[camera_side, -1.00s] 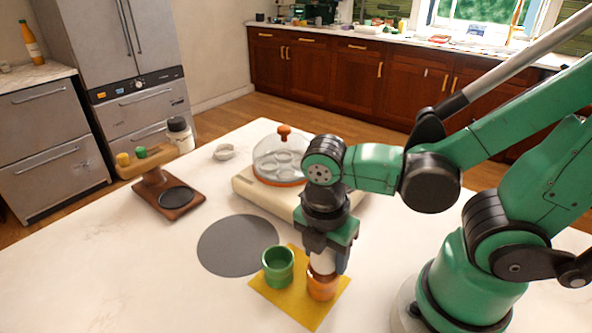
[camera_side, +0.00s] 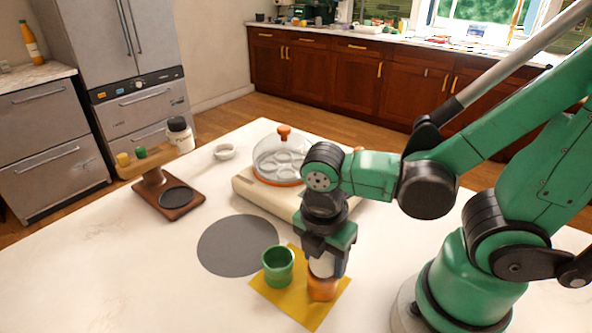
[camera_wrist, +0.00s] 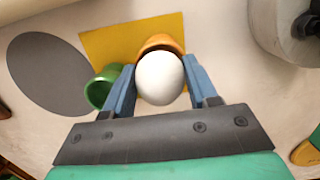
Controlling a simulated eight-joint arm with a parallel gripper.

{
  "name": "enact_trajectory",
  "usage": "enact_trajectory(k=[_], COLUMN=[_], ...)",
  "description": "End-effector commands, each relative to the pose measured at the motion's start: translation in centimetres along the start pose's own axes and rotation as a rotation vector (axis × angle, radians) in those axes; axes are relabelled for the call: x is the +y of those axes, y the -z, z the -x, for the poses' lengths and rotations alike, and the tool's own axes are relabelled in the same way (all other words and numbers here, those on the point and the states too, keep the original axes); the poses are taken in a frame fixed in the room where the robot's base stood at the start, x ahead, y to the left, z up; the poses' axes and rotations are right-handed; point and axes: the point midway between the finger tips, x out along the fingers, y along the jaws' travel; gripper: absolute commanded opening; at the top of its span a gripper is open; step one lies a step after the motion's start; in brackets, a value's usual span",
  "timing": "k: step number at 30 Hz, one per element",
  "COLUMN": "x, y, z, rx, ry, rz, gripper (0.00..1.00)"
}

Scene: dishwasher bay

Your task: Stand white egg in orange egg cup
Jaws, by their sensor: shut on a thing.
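The white egg (camera_wrist: 160,77) is between the fingers of my gripper (camera_wrist: 158,88), which is shut on it. In the side view the egg (camera_side: 322,265) shows below my gripper (camera_side: 326,262), directly over the orange egg cup (camera_side: 321,289). Its lower end appears to be at or inside the cup's rim; whether it touches the cup's bottom is hidden. In the wrist view the orange egg cup (camera_wrist: 160,43) is mostly hidden behind the egg, with its rim showing at the far side.
A green egg cup (camera_side: 278,266) stands left of the orange one on a yellow mat (camera_side: 292,303). A dark grey round mat (camera_side: 238,246) lies further left. A cream egg cooker (camera_side: 262,196) with a clear lid is behind. A wooden stand (camera_side: 166,206) is at the back left.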

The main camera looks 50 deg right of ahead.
Motion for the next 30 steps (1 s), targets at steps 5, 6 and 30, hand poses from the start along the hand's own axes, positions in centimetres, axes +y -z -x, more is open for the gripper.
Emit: enact_trajectory(k=[5,6,30], x=[0.02,0.02,0.01], y=[0.03,0.03,0.03], z=[-0.22,-0.23,-0.20], rx=[0.000,0.000,0.000], ry=[0.000,0.000,0.000], rz=[0.000,0.000,0.000], gripper=[0.39,0.39,1.00])
